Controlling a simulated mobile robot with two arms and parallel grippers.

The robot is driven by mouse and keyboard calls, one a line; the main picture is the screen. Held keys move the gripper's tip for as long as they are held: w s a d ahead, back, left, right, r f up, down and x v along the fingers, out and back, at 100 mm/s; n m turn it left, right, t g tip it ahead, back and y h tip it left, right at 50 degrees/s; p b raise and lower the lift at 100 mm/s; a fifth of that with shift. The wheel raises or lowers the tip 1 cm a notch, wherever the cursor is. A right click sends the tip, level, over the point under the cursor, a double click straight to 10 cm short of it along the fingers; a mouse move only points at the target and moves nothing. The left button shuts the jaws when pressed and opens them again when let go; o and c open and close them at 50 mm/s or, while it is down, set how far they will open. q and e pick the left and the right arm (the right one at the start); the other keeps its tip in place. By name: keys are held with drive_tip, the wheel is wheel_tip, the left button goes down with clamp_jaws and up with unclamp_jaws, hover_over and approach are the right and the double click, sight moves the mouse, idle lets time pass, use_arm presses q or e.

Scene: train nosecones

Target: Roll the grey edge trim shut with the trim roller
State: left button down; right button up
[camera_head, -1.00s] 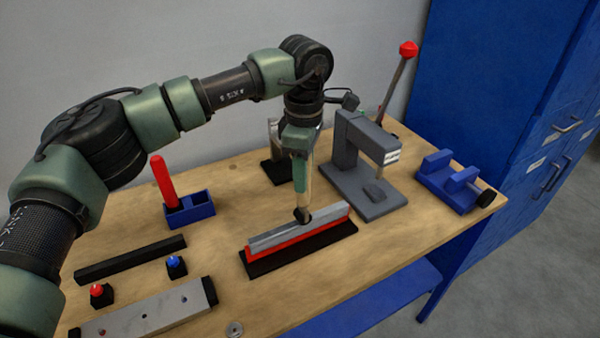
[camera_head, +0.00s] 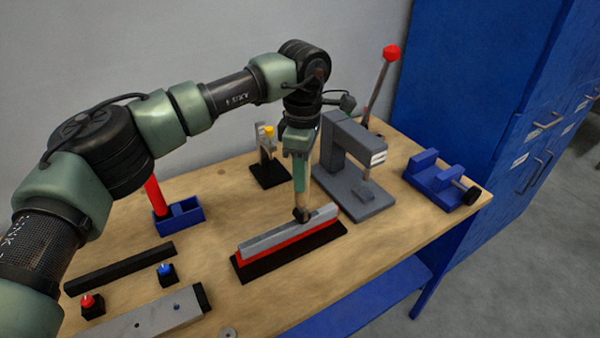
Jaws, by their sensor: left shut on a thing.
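The grey edge trim (camera_head: 268,237) lies along the top of a red strip (camera_head: 262,256) on a black base (camera_head: 262,271) near the middle of the bench. My left gripper (camera_head: 300,178) points down above the trim, shut on the trim roller (camera_head: 302,198). The roller's tan handle shows below the fingers, and its dark wheel end is at the trim's top, right of its middle. It looks to be touching the trim, but I cannot tell for sure. The upper handle is hidden in the gripper. My right gripper is out of view.
A grey press (camera_head: 355,160) with a red-knobbed lever stands behind right, a blue fixture (camera_head: 437,178) at far right. A blue holder (camera_head: 182,214) with a red-handled tool stands left. A black bar (camera_head: 120,268), two buttons and a metal plate lie front left. Blue cabinets (camera_head: 490,90) stand right.

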use_arm(q)
drive_tip(key=shift+w+d+p, duration=0.45)
drive_tip(key=shift+w+d, duration=0.2)
drive_tip(key=shift+d, duration=0.35)
drive_tip(key=shift+d, duration=0.1)
drive_tip(key=shift+w+d+p, duration=0.75)
drive_tip(key=shift+w+d, duration=0.1)
drive_tip(key=shift+d, duration=0.25)
